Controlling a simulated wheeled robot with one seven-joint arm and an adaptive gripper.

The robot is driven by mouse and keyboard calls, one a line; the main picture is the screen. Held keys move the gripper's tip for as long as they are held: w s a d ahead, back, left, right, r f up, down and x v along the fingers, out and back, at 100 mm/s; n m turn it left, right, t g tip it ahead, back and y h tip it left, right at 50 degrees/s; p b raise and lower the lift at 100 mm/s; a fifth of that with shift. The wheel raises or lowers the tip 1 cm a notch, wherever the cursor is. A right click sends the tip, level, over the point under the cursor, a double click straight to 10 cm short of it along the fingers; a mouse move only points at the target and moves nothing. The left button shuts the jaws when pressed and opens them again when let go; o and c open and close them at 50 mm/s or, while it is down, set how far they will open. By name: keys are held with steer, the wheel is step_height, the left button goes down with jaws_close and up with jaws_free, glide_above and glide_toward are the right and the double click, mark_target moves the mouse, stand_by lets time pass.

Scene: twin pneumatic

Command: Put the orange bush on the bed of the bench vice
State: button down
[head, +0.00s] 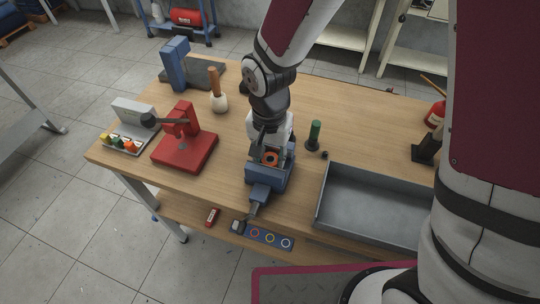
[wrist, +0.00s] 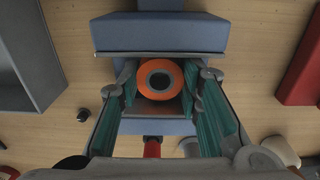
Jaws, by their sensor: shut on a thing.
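The orange bush (wrist: 179,82) is a ring with a dark centre hole, seen from above between the teal finger pads of my gripper (wrist: 162,92) in the wrist view. It also shows in the head view (head: 269,158). My gripper is shut on it. The blue bench vice (wrist: 160,33) lies directly beneath, and its blue body shows in the head view (head: 262,192). The bush is over the vice's bed, between the jaws. I cannot tell whether it touches the bed or hangs just above it.
A red press (head: 185,145) stands left of the vice, and a grey tray (head: 365,205) stands to the right. A green-handled tool (head: 315,134) stands close to the right of the gripper. A wooden-handled tool (head: 216,92) is farther back. Bare wooden bench lies between them.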

steer(key=c, duration=1.2)
jaws_free()
steer(key=shift+o, duration=0.2)
step_height(320, 180, up, 12)
steer(key=p, duration=0.1)
steer(key=shift+r, duration=0.15)
steer(key=s+d+r+n+t, duration=0.2)
steer(key=s+d+r, duration=0.2)
steer(key=d+r, duration=0.55)
steer(key=s+d+r+n+t, duration=0.2)
steer(key=s+d, duration=0.7)
steer(key=s, duration=0.2)
steer(key=shift+s+r, duration=0.35)
steer(key=shift+r, duration=0.05)
